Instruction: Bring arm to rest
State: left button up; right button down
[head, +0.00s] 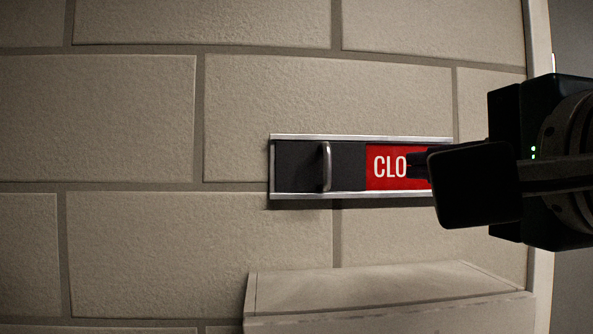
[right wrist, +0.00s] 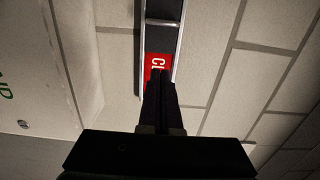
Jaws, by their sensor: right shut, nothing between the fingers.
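My right gripper (head: 418,165) comes in from the right in the head view, in front of the right part of a sliding sign. It is shut and empty, and it covers the end of the sign's lettering. In the right wrist view the shut fingers (right wrist: 160,85) point toward the sign. The sign has a silver frame, a dark slider (head: 295,165) with a metal handle (head: 326,166) on the left, and a red panel (head: 385,167) reading "CLO". I cannot tell whether the fingers touch the sign. My left gripper is not in view.
The sign is on a pale block wall (head: 130,120). A pale box-like ledge (head: 390,290) juts out below the sign. A light vertical edge (head: 541,290) ends the wall at the right. The wall left of the sign is clear.

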dwell(0.3)
jog(key=s+d+f+n+g+p, duration=0.1)
jog(key=s+f+n+g+p, duration=0.55)
jog(key=f+n, duration=0.4)
jog(key=s+d+f+n+g+p, duration=0.1)
jog(key=s+f+n+g, duration=0.3)
jog(key=s, duration=0.4)
jog(key=s+d+f+n+g+h+p, duration=0.1)
jog(key=s+d+f+n+g+p, duration=0.1)
jog(key=s+f+n+g, duration=0.2)
jog(key=s+f, duration=0.2)
jog(key=s, duration=0.1)
jog(key=shift+s+d+p, duration=0.3)
jog(key=shift+s+p, duration=0.05)
jog(key=shift+p, duration=0.05)
jog(key=shift+f, duration=0.1)
